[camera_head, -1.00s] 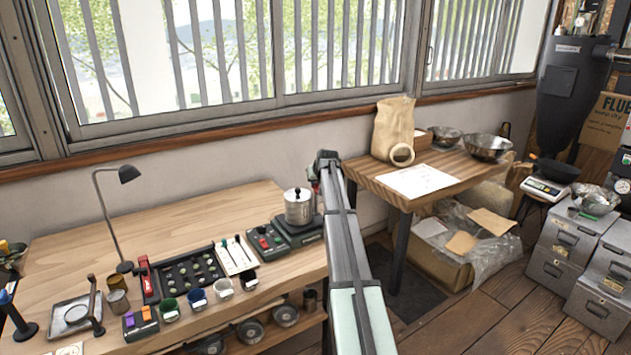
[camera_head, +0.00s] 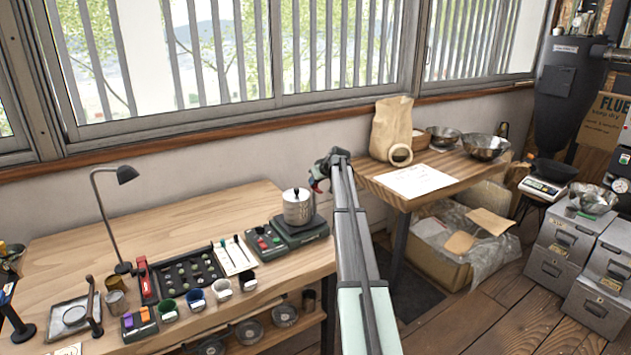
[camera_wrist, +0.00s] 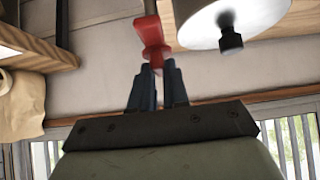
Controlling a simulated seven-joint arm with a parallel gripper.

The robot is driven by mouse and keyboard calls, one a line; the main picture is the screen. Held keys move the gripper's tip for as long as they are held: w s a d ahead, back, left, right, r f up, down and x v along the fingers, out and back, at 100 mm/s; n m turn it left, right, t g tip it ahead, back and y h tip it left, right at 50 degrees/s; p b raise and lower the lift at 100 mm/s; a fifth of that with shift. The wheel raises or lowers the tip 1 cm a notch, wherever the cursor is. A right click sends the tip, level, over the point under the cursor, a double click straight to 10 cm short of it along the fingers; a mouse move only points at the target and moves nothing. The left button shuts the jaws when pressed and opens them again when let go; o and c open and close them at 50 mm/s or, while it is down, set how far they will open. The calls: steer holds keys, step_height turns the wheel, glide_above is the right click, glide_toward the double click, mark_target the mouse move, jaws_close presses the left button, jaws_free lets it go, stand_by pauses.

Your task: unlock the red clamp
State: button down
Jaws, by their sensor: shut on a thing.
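A red clamp piece (camera_wrist: 153,35) is between the fingertips of my gripper (camera_wrist: 157,70) in the wrist view. The two dark blue fingers are shut on its near end. The canister's pale lid (camera_wrist: 208,18) and black knob (camera_wrist: 230,38) show right of the clamp in the wrist view. I cannot tell whether the clamp touches the canister.
The canister stands on a dark scale (camera_head: 300,235) at the bench's right end. A control box with red buttons (camera_head: 264,243) is beside it. A black tray (camera_head: 188,275), a red-handled tool (camera_head: 145,280) and cups lie left. A second table (camera_head: 450,170) holds a paper bag (camera_head: 392,125).

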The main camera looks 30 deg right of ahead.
steer(key=shift+s+f, duration=0.15)
steer(key=shift+f, duration=0.1)
steer(key=c, duration=1.2)
jaws_free()
steer(key=shift+o, duration=0.4)
steer(key=shift+a, duration=0.1)
steer(key=shift+r, duration=0.15)
steer(key=v, duration=1.3)
steer(key=shift+s+r, duration=0.2)
steer(key=shift+r, duration=0.1)
